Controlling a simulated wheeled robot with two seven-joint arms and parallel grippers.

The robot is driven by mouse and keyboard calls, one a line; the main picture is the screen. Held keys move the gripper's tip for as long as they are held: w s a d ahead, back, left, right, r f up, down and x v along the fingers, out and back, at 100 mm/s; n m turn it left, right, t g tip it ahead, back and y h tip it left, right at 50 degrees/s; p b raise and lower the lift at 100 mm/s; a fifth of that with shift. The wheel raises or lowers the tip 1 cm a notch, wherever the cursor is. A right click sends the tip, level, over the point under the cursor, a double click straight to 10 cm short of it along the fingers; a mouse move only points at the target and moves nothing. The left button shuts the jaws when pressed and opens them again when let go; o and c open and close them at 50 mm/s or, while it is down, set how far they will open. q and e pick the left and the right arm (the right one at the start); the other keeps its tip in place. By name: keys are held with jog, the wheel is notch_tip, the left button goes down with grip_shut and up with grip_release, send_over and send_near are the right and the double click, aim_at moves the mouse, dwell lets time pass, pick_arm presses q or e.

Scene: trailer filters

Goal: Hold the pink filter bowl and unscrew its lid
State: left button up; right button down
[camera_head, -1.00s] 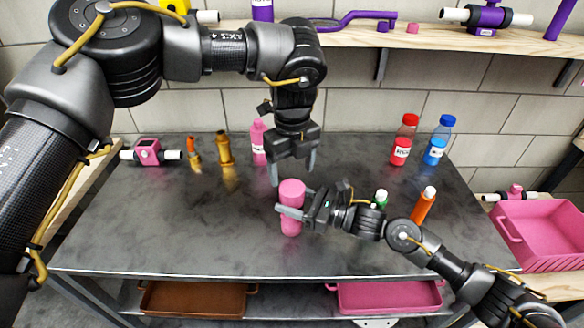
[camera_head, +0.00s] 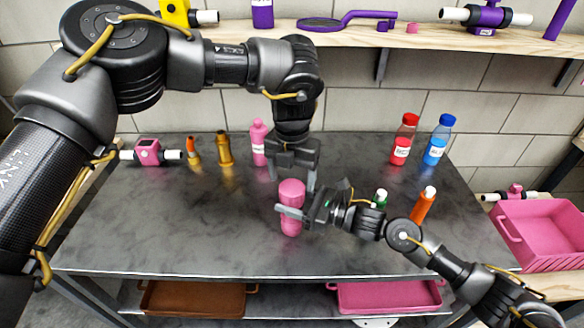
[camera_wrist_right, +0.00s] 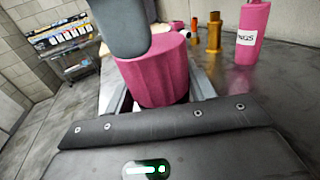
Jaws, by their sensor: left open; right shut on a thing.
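The pink filter bowl (camera_head: 292,226) stands upright near the middle of the dark table, its pink lid (camera_head: 291,187) on top. My right gripper (camera_head: 290,211) is shut around the bowl's body from the right. In the right wrist view the pink bowl (camera_wrist_right: 158,72) fills the upper middle, and a dark grey finger hides part of its top. My left gripper (camera_head: 291,182) is open and points down above and just behind the lid. Whether its fingers touch the lid cannot be told.
Behind stand a pink bottle (camera_head: 258,143), a brass fitting (camera_head: 224,150), an orange-tipped fitting (camera_head: 193,150) and a pink filter head (camera_head: 149,152). Red (camera_head: 403,140) and blue (camera_head: 438,141) bottles stand back right. An orange bottle (camera_head: 423,207) and a green one (camera_head: 380,199) are near my right arm.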

aim_at(292, 187)
pick_arm(q)
jog(key=shift+f, duration=2.8)
jog(key=c, duration=1)
jog(key=n, duration=0.3)
jog(key=shift+n, duration=0.3)
jog(key=o, duration=1.1)
jog(key=shift+r, duration=0.15)
